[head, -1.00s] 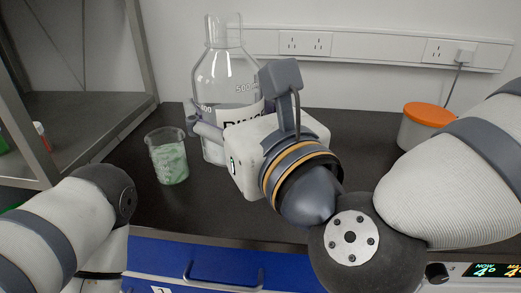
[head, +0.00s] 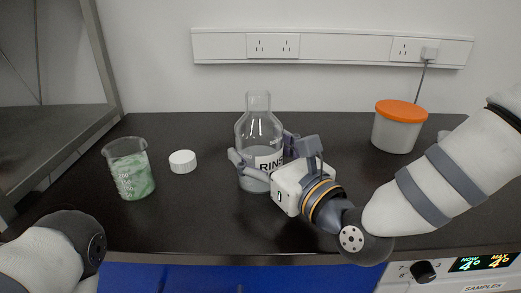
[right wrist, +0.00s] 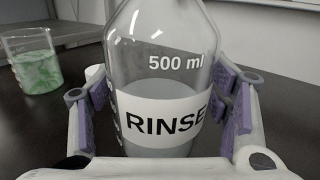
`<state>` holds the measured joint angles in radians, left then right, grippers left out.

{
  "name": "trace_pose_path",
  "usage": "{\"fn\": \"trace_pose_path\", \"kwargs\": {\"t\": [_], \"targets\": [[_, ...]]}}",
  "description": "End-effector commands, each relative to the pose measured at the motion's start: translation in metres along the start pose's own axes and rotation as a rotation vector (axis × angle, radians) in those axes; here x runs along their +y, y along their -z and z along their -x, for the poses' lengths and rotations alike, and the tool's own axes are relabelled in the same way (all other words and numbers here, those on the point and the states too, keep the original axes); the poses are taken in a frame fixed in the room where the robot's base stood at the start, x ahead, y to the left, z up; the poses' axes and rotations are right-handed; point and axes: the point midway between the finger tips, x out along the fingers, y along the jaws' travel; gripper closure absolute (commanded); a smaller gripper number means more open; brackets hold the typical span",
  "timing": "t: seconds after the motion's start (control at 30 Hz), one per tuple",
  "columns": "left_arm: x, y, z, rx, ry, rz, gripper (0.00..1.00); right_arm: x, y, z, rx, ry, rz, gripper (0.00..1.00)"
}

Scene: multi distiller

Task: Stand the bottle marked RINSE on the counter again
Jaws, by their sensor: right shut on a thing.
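The bottle marked RINSE (head: 257,130) is clear glass with a white label and liquid in its lower part. In the head view it is upright at mid-counter, its base seemingly on the dark counter (head: 335,230); the exact contact is hard to see. It also fills the middle of the right wrist view (right wrist: 160,105), with its neck cut off. My right gripper (head: 262,151) is shut on the bottle, fingers on both sides at label height. My left arm shows at the lower left, but its gripper is out of the picture.
A beaker of green contents (head: 130,170) and a white cap (head: 182,161) stand left of the bottle. A white tub with an orange lid (head: 398,126) stands at the back right. A device with a lit display (head: 485,263) is at the front right. The counter around the bottle is clear.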

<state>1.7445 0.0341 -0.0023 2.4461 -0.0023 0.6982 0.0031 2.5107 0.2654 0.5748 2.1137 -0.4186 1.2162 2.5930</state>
Motion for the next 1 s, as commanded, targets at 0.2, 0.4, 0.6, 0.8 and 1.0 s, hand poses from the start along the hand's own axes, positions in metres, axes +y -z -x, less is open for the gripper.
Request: {"fn": "trace_pose_path", "kwargs": {"t": [0.2,0.4,0.6,0.8,1.0], "targets": [[0.000,0.000,0.000,0.001,0.000,0.000,0.11,0.000,-0.003,-0.001,-0.010,0.001,0.001,0.89],[0.000,-0.001,-0.002,-0.003,0.000,0.000,0.11,0.000,0.002,0.000,-0.004,0.001,-0.001,0.17],[0.000,0.000,-0.002,-0.003,0.000,0.000,0.11,0.000,0.002,0.000,-0.004,0.000,0.000,0.10],[0.000,0.000,0.000,0.001,0.000,0.000,0.11,0.001,-0.002,0.000,-0.006,0.000,0.003,0.10],[0.000,0.001,0.001,0.003,0.000,0.000,0.11,-0.001,-0.002,0.035,-0.003,0.003,-0.005,0.10]]}}
